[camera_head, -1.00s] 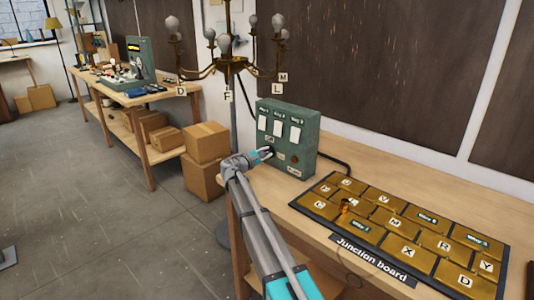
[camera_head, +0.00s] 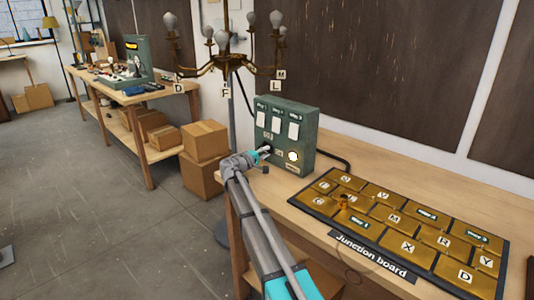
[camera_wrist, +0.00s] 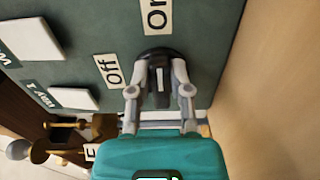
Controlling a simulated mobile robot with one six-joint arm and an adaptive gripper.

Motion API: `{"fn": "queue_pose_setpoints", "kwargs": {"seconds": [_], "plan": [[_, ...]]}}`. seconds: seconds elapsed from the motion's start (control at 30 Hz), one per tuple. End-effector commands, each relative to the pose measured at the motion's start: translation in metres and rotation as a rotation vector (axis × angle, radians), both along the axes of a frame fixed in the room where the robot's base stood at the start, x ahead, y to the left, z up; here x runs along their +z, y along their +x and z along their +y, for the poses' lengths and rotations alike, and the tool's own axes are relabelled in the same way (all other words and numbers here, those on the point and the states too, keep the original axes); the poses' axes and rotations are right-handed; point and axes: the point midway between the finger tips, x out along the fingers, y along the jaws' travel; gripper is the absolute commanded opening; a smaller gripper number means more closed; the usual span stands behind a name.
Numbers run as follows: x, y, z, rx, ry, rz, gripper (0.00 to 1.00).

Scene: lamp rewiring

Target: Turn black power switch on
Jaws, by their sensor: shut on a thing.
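The green control box (camera_head: 285,137) stands on the wooden bench in the head view. Its black power switch (camera_wrist: 158,60) shows in the wrist view as a round dark knob between an "Off" label (camera_wrist: 109,71) and an "On" label (camera_wrist: 157,16). My gripper (camera_wrist: 160,85) has its two fingers closed on either side of the knob's raised bar. In the head view my gripper (camera_head: 264,152) is at the lower front of the box and hides most of the switch. A round lamp (camera_head: 293,156) on the box glows bright.
The junction board (camera_head: 410,226) with brass tiles lies on the bench to the right. A brass chandelier (camera_head: 226,62) hangs in front of and above the box. Cardboard boxes (camera_head: 205,141) are stacked on the floor to the left.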

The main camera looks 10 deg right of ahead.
Motion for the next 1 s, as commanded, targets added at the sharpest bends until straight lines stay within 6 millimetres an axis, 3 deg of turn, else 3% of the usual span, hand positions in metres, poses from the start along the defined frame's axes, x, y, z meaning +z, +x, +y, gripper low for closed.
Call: {"fn": "queue_pose_setpoints", "kwargs": {"seconds": [0.4, 0.43, 0.6, 1.0], "plan": [[-0.0002, 0.0016, 0.0029, 0.007, 0.007, -0.010, 0.00], [-0.0002, 0.0016, 0.0029, 0.007, 0.007, -0.010, 0.29], [-0.0002, 0.0011, 0.0018, 0.004, 0.006, -0.009, 0.60], [-0.0002, -0.0003, 0.0010, 0.001, 0.006, -0.008, 0.60]]}}
